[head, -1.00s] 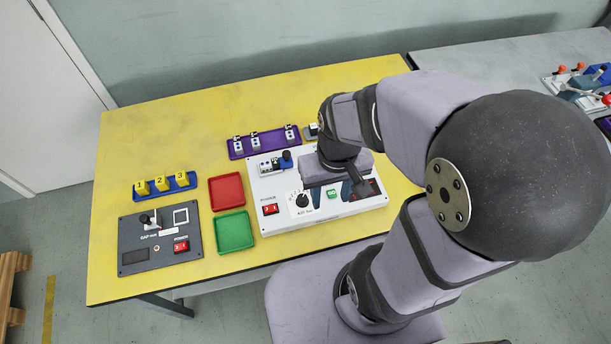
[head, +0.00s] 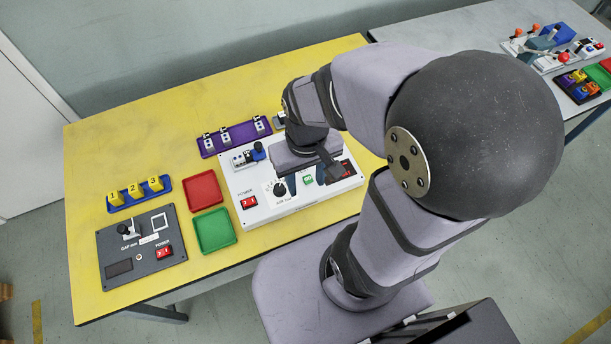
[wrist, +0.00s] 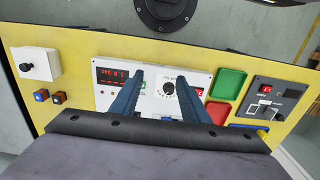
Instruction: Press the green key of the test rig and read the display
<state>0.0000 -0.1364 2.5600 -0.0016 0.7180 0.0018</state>
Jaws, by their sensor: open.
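The test rig is a white box (head: 262,211) on the yellow table, with a black knob, a red power switch (head: 249,202) and a dark display (head: 340,171). In the wrist view the display (wrist: 110,74) is lit with red characters, too small to read surely. The green key (wrist: 143,85) there sits beside my left finger, partly hidden. My gripper (head: 306,184) is open and empty over the rig; its fingers (wrist: 160,75) stand either side of the knob (wrist: 169,88). Contact cannot be told.
Red (head: 202,188) and green (head: 214,231) trays lie left of the rig. A grey panel (head: 170,251) and a blue rack (head: 116,206) of yellow blocks are further left. A purple rack (head: 208,147) stands behind. The table's left back is clear.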

